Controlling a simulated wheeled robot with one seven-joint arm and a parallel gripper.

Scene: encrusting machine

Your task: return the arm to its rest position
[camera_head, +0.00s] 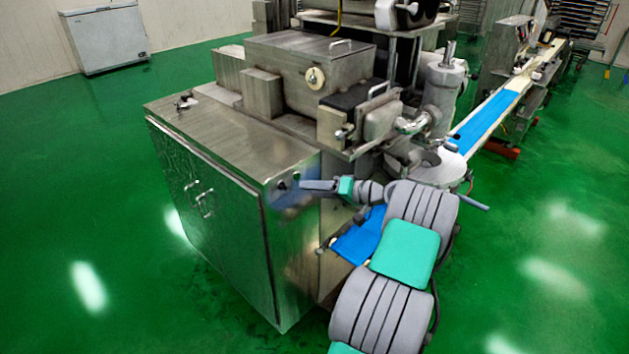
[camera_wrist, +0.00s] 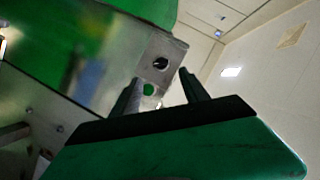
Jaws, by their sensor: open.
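My gripper (camera_wrist: 160,82) is open in the wrist view, its two dark fingers apart with nothing between them. Past the fingers is a metal plate with a dark round knob (camera_wrist: 160,63) and a green round button (camera_wrist: 149,89). In the head view my arm reaches up from the lower right, and its end (camera_head: 303,185) is close to the front right corner of the steel encrusting machine (camera_head: 215,135). I cannot tell from the head view whether it touches the machine.
A blue conveyor belt (camera_head: 487,118) runs off to the back right. A blue belt piece (camera_head: 358,243) lies beside my arm. A white chest freezer (camera_head: 107,38) stands at the back left. Green floor is open at left and right.

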